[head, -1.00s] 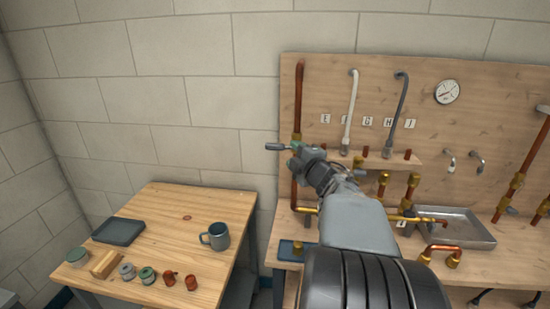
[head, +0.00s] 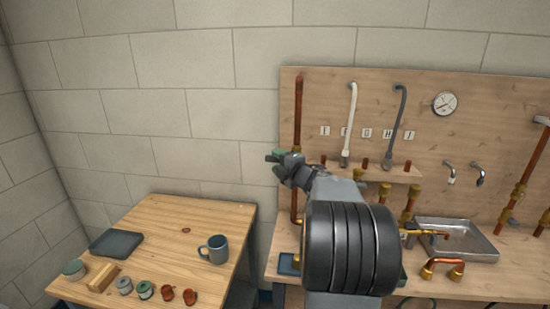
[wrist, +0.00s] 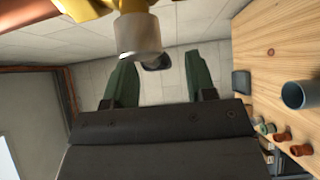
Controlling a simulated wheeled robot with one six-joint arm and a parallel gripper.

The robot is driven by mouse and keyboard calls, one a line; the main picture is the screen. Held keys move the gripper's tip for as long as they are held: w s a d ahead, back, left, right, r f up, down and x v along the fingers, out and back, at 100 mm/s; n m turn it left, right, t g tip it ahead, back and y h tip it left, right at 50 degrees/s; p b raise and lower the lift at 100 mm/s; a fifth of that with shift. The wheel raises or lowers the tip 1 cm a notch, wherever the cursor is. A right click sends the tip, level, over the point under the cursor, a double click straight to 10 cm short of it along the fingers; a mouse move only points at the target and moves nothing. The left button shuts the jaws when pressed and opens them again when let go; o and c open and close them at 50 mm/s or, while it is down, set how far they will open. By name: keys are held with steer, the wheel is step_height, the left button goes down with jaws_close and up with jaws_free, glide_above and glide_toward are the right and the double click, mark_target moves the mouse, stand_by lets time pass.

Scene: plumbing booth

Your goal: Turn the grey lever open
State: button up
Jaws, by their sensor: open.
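My gripper (head: 277,157) is at the left edge of the wooden board, in front of the left copper pipe (head: 298,110). In the wrist view its two green fingers (wrist: 160,80) are apart. The dark end of the grey lever (wrist: 157,63) shows in the gap between them, touching neither finger as far as I can see. A pale grey cylinder on a brass valve body (wrist: 137,35) is at the top of that view, close to the camera. In the head view the grey lever (head: 271,158) shows only as a small dark piece by the fingertips; my gripper hides the valve.
A wooden table (head: 165,235) at the left holds a blue mug (head: 214,249), a dark tray (head: 116,243) and several small fittings. The workbench has a metal tray (head: 470,250) and brass fittings at the right. Wall left of the board is clear.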

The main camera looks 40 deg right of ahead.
steer(key=shift+w, duration=1.2)
steer(key=shift+c, duration=0.5)
jaws_close()
